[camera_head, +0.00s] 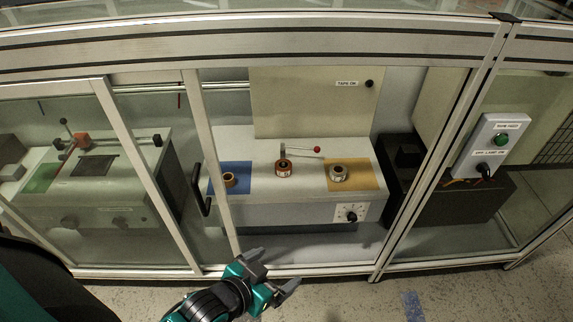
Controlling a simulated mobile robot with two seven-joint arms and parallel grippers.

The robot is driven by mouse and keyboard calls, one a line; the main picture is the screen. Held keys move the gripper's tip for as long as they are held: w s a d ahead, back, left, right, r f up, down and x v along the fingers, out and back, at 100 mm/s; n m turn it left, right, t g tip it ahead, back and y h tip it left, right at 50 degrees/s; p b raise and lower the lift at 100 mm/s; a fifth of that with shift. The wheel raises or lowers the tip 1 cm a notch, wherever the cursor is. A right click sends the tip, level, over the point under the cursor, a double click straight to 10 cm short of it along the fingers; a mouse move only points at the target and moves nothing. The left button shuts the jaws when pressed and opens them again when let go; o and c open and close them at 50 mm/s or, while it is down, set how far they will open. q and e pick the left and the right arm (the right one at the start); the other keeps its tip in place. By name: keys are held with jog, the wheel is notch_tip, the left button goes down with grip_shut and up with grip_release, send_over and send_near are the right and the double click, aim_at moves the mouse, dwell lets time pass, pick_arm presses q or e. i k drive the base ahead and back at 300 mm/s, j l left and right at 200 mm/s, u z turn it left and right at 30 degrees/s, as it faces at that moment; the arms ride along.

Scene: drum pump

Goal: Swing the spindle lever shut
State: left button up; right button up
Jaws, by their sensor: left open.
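My left gripper (275,271) is open and empty, low in front of the cabinet's bottom rail, well short of the lever. Its fingers point up and right. My right gripper is not in view.
A tape roll (229,180) lies on a blue patch, another roll (338,173) on a yellow patch. A black door handle (202,190) and aluminium frame posts (219,165) stand left of the machine. A control box (491,146) with a green button is at right.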

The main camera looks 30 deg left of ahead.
aim_at(317, 149)
jog(key=i+l, duration=0.15)
jog(key=i, duration=0.35)
jog(key=i+l, duration=0.2)
jog(key=i, duration=0.25)
